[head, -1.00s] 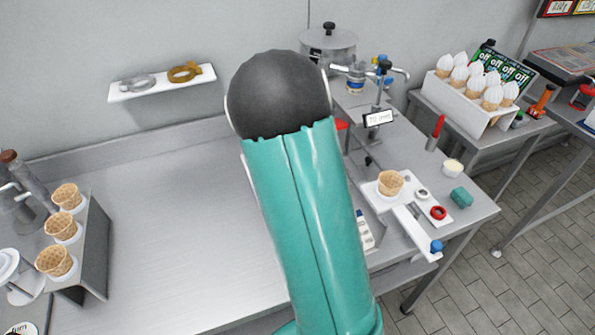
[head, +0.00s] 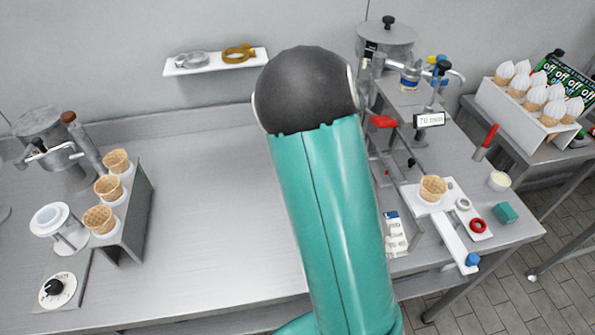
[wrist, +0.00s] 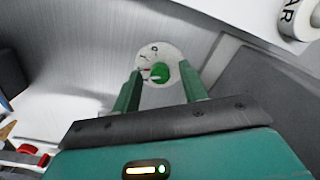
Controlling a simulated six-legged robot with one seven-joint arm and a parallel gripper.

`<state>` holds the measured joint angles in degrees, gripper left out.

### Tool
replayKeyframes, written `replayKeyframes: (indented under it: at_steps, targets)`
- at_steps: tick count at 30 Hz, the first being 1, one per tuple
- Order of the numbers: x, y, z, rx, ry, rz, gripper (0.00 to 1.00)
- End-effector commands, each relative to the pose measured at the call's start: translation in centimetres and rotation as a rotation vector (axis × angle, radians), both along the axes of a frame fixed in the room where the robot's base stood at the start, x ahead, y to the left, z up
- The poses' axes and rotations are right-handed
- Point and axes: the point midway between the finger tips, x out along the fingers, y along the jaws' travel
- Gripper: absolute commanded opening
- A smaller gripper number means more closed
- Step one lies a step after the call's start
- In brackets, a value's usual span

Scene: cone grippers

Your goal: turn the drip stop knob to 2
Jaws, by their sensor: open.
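In the wrist view a green knob (wrist: 159,72) sits on a round white dial (wrist: 152,52) with small dark marks and a red mark. I cannot read the marks clearly. My gripper (wrist: 162,76) is open, with one green finger on either side of the knob in the picture. I cannot tell whether the fingers touch it. In the head view my arm hides the gripper and this knob. Another dial with a black knob (head: 54,287) stands at the lower left of the head view.
Cones stand in a metal holder (head: 128,224) at the left. A shelf (head: 216,63) hangs on the wall. The steel counter (head: 215,200) is bare left of my arm.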

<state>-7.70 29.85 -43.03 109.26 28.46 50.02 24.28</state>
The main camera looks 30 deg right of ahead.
Motion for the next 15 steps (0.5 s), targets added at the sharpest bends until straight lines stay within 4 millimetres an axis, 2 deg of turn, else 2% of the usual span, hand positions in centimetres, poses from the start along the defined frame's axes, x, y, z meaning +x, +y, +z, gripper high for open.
replayKeyframes:
  at_steps: [7, 15]
  targets:
    - [0.0, 0.1, -0.1, -0.003, 0.002, -0.291, 0.43]
    - [0.0, 0.0, 4.3, 0.002, -0.004, -0.302, 0.43]
